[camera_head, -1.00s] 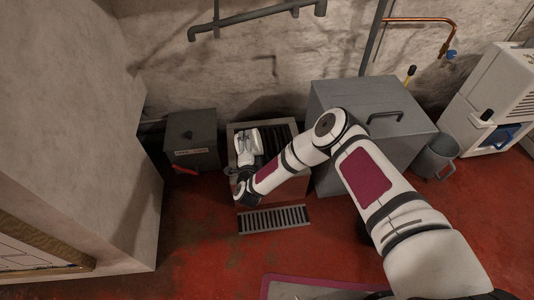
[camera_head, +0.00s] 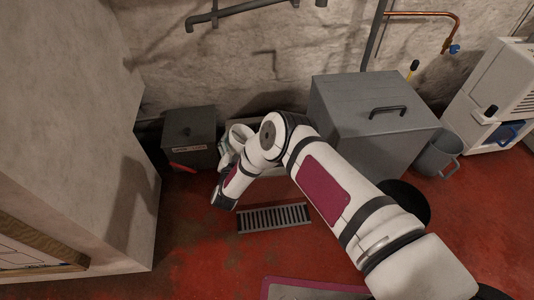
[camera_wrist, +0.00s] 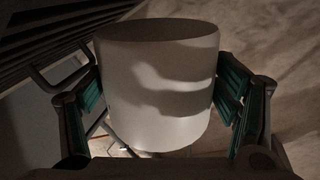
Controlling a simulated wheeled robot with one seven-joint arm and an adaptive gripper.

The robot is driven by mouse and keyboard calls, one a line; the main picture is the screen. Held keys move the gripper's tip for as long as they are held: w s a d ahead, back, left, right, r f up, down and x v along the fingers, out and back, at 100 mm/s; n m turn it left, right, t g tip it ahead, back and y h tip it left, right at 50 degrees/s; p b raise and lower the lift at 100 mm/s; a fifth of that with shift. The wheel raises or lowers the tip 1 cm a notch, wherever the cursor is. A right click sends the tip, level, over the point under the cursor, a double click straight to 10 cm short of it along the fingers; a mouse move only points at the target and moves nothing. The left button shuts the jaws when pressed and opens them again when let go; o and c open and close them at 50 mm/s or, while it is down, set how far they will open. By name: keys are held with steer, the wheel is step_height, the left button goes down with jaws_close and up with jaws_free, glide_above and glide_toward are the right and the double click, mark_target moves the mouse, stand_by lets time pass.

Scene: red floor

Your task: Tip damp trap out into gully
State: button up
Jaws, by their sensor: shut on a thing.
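A plain white cylinder, taken as the damp trap (camera_wrist: 158,95), fills the middle of the wrist view. My gripper (camera_wrist: 160,100) is shut on it, with teal-padded fingers on both sides. Its top end looks dark; I cannot tell whether it is open or what is inside. In the head view my gripper is largely hidden by my own arm, over the low pale box (camera_head: 270,171) against the wall. That box showed a dark slatted top earlier. A slatted grate (camera_head: 274,218) lies in the floor in front. I cannot tell which of these is the gully.
A dark lidded bin (camera_head: 190,143) with a red part stands left of the box. A large grey chest (camera_head: 365,105) with a handle stands right, beside a grey bucket (camera_head: 438,155) and a white appliance (camera_head: 490,100). Red floor (camera_head: 190,240) is free in front.

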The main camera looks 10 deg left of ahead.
mark_target(227, 143)
steer(key=shift+s+a+r+n, duration=0.15)
steer(key=shift+a+n, duration=0.35)
steer(key=shift+s+a+r+n, duration=0.1)
steer(key=shift+a+r+n, duration=0.05)
steer(key=shift+a+n, duration=0.35)
steer(key=shift+s+a+r+n+t, duration=0.1)
steer(key=shift+a+r+n+t, duration=0.25)
steer(key=shift+n, duration=0.5)
steer(key=shift+s+a+n+t, duration=0.1)
steer(key=shift+a+n+t, duration=0.15)
steer(key=shift+a+n, duration=0.45)
steer(key=shift+d, duration=0.15)
